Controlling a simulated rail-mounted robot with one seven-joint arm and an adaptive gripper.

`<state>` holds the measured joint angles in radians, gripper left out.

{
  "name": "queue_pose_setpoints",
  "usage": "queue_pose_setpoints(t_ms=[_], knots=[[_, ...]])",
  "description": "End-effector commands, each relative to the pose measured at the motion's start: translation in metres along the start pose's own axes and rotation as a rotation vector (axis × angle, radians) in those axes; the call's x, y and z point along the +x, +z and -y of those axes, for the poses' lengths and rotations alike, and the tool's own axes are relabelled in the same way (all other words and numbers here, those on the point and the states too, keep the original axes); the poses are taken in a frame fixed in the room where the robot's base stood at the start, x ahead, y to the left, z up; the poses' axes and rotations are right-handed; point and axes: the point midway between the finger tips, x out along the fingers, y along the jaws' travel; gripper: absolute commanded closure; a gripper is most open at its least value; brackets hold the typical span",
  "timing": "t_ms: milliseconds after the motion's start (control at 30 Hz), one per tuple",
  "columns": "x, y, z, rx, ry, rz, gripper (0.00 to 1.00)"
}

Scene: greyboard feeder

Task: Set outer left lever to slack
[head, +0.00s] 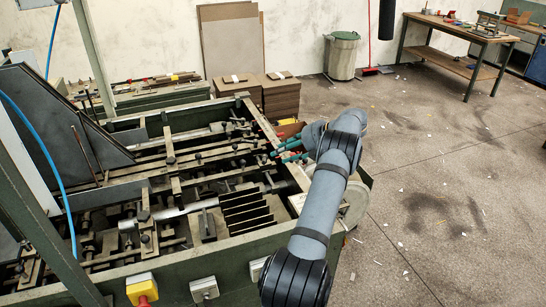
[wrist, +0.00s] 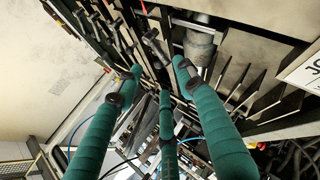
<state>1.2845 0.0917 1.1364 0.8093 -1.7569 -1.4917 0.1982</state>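My gripper (head: 283,149) is at the right rear of the greyboard feeder (head: 190,268) in the head view, its green fingers pointing left over the machine's edge. In the wrist view my gripper (wrist: 160,75) shows green fingers spread apart with nothing between them. Dark bars with block-like ends, one of them a lever-like piece (wrist: 157,46), lie beyond the fingertips. I cannot tell which part is the outer left lever, nor its setting. My forearm and fingers hide part of the feeder's right side.
Dark slanted plates (head: 245,211) stand in the feeder's front right. A yellow-and-red switch box (head: 142,289) is on its front face. Stacked boards (head: 279,97) stand behind it, near a grey-green bin (head: 342,55). The floor to the right is open, with scattered scraps.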

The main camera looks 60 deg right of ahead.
Motion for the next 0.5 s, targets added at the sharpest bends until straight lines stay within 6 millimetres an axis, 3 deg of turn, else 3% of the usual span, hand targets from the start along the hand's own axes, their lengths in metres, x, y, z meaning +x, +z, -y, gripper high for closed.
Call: queue_pose_setpoints(t_ms=[200, 500], knots=[[-0.025, 0.000, 0.000, 0.000, 0.001, 0.000, 0.62], [-0.029, 0.000, 0.000, 0.001, 0.001, -0.001, 0.62]])
